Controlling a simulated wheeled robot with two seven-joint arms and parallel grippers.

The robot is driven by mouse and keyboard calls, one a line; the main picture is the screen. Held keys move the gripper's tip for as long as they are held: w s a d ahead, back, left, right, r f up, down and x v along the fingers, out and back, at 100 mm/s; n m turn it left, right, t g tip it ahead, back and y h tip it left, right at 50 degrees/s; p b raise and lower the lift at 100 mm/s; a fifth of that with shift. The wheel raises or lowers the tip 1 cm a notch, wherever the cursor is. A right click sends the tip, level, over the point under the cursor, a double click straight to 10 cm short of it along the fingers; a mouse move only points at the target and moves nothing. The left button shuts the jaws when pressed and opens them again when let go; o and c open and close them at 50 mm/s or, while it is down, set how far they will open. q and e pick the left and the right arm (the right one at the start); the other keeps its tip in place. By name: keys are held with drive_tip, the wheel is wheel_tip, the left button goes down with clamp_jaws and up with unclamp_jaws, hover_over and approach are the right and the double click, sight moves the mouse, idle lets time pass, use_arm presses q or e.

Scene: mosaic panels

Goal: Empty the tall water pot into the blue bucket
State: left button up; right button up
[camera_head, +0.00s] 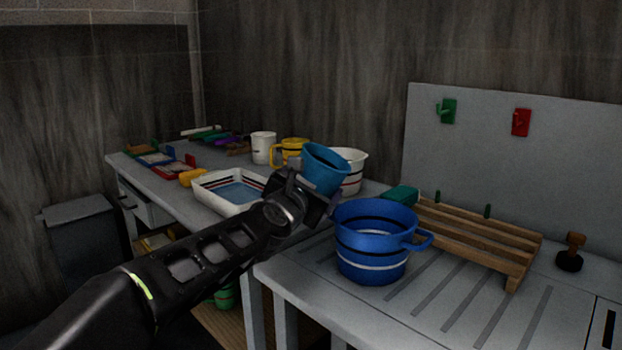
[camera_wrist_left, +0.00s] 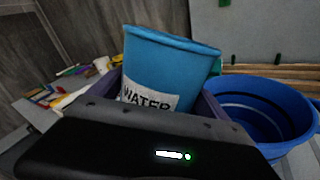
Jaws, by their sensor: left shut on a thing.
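The tall water pot (camera_head: 325,168) is teal blue and is held in the air by my left gripper (camera_head: 300,193). In the left wrist view the water pot (camera_wrist_left: 170,65) shows a white label reading "WATER" and leans slightly. The gripper's jaws (camera_wrist_left: 168,108) are shut around it. The blue bucket (camera_head: 372,245) stands on the grey worktop, just right of and below the pot. It has white and dark bands and a side handle. In the left wrist view the bucket (camera_wrist_left: 265,110) is open-topped, to the right of the pot. My right gripper is not in view.
A white tray (camera_head: 212,195) holding blue liquid, a yellow mug (camera_head: 290,150), a white cup (camera_head: 263,148) and a white bucket (camera_head: 352,172) stand behind on the table. A wooden rack (camera_head: 478,240) is right of the blue bucket. The grooved worktop in front is clear.

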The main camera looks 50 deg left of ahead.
sight(341, 168)
use_arm(q)
drive_tip(key=shift+d+r+m+p, duration=0.1)
drive_tip(key=shift+d+m+p, duration=0.05)
drive_tip(key=shift+m+p, duration=0.2)
drive_tip(key=shift+w+d+r+m+p, duration=0.5)
drive_tip(key=shift+m+p, duration=0.25)
drive_tip(key=shift+p, duration=1.2)
drive_tip(key=shift+m+g+p, duration=0.3)
drive_tip(key=shift+m+p, duration=0.4)
drive_tip(key=shift+p, duration=0.5)
drive_tip(key=shift+r+m+p, duration=0.55)
drive_tip(key=shift+m+p, duration=0.25)
drive_tip(key=shift+p, duration=1.2)
drive_tip(key=shift+d+f+m+g+y+p, duration=0.15)
drive_tip(key=shift+m+p, duration=0.6)
drive_tip(key=shift+p, duration=1)
drive_tip(key=shift+d+f+m+g+y+p, duration=0.15)
drive_tip(key=shift+m+p, duration=0.6)
drive_tip(key=shift+p, duration=1)
drive_tip(key=shift+w+d+r+m+g+p, duration=0.3)
drive_tip(key=shift+w+d+r+m+p, duration=0.35)
drive_tip(key=shift+p, duration=0.45)
drive_tip(key=shift+w+d+f+m+y, duration=0.2)
drive_tip(key=shift+d+f+m+y, duration=0.15)
drive_tip(key=shift+m, duration=0.5)
drive_tip(key=shift+w+d+r+m+p, duration=0.15)
drive_tip(key=shift+d+r+m+p, duration=0.05)
drive_tip(key=shift+m+p, duration=0.2)
